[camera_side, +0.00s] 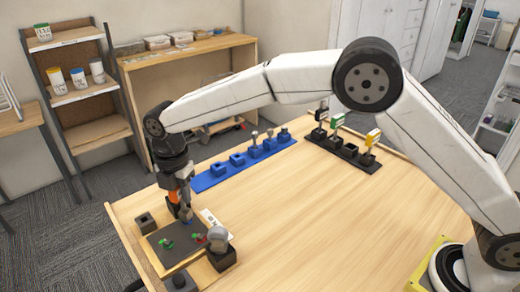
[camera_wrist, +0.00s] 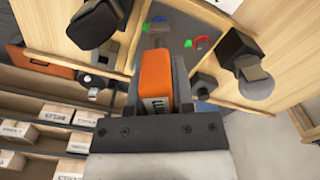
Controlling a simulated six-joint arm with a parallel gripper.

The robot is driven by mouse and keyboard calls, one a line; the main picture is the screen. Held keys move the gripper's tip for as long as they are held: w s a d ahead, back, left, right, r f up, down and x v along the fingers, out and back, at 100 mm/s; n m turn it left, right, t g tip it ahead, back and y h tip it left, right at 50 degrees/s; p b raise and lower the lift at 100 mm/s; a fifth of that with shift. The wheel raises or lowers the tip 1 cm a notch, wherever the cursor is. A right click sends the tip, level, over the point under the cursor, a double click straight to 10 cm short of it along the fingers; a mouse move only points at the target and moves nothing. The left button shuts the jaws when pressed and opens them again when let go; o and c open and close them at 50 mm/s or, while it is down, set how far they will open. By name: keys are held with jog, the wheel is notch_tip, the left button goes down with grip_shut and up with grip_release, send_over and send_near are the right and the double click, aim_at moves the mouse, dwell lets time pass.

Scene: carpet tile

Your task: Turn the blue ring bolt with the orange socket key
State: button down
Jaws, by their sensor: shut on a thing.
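My gripper (camera_side: 178,198) is shut on the orange socket key (camera_side: 174,197) and holds it low over the far part of the dark panel (camera_side: 180,253). The key's orange handle also shows between the jaws in the wrist view (camera_wrist: 155,80). A small blue piece, which looks like the blue ring bolt (camera_side: 187,221), shows right under the key. The key's lower end is dark and small there, so I cannot tell whether it touches or sits around the bolt. A green piece (camera_side: 166,243) and a red piece (camera_side: 198,238) stand on the same panel.
Dark blocks stand around the panel, one at its left (camera_side: 145,222) and one with a grey round top at its right (camera_side: 222,257). A blue rack (camera_side: 210,178) and a black rack (camera_side: 345,152) lie at the back. The table's middle is clear.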

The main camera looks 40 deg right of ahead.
jog(key=shift+f, duration=0.45)
jog(key=m, duration=0.8)
jog(key=shift+m, duration=0.4)
jog(key=m, duration=0.5)
jog(key=shift+m, duration=2.5)
jog(key=shift+n, duration=0.6)
jog(key=shift+r, duration=0.15)
jog(key=shift+r, duration=2.15)
